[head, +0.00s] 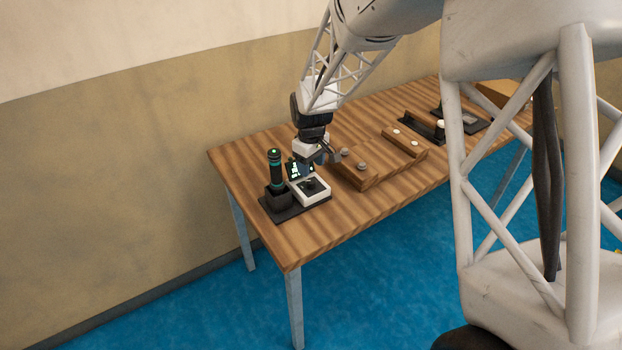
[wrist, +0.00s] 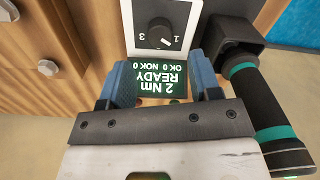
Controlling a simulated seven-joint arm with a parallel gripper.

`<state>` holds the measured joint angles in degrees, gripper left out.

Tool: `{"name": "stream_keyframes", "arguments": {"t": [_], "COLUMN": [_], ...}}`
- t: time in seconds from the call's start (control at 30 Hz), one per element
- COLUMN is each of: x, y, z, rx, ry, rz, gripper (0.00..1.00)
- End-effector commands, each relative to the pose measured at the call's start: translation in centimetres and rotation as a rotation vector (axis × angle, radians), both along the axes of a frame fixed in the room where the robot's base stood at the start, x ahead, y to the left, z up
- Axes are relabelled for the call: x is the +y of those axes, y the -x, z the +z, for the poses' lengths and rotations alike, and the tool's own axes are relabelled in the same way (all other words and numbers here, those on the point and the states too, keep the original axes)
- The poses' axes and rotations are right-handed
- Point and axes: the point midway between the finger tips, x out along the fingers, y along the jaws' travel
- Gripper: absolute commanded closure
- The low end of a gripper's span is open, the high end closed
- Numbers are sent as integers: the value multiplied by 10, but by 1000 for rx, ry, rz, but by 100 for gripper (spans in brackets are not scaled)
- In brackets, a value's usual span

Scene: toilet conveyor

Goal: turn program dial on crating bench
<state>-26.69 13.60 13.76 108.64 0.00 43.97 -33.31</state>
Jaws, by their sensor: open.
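The program dial (wrist: 159,30) is a round black knob on a white-framed control unit (head: 314,194). In the wrist view it is at the top centre, with an upside-down 3 on its left and 1 on its right; a pale mark is on the knob's lower right. The unit's lit screen (wrist: 158,82) reads upside down "2 Nm READY, OK 0 NOK 0". My gripper (wrist: 160,66) has its blue fingers apart, with the screen showing between them and the dial beyond the tips. In the head view, my gripper (head: 325,159) is just above and behind the unit. Nothing is held.
A black tool with green bands (head: 275,168) stands upright in a dark holder (head: 278,197) left of the unit, close to my gripper. The front bench corner is clear.

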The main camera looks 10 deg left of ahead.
Motion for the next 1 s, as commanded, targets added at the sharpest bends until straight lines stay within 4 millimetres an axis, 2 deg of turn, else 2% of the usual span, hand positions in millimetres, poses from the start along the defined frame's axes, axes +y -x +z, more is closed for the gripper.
{"name": "stream_keyframes", "arguments": {"t": [0.4,0.6,0.87,0.9,1.0], "x": [0,0,0,0,0], "y": [0,0,0,0,0], "z": [-48,-57,-58,-57,-57], "rx": [2,0,0,0,0], "ry": [1,0,0,0,0], "rz": [0,0,0,0,0], "gripper": [43,43,43,44,59]}}
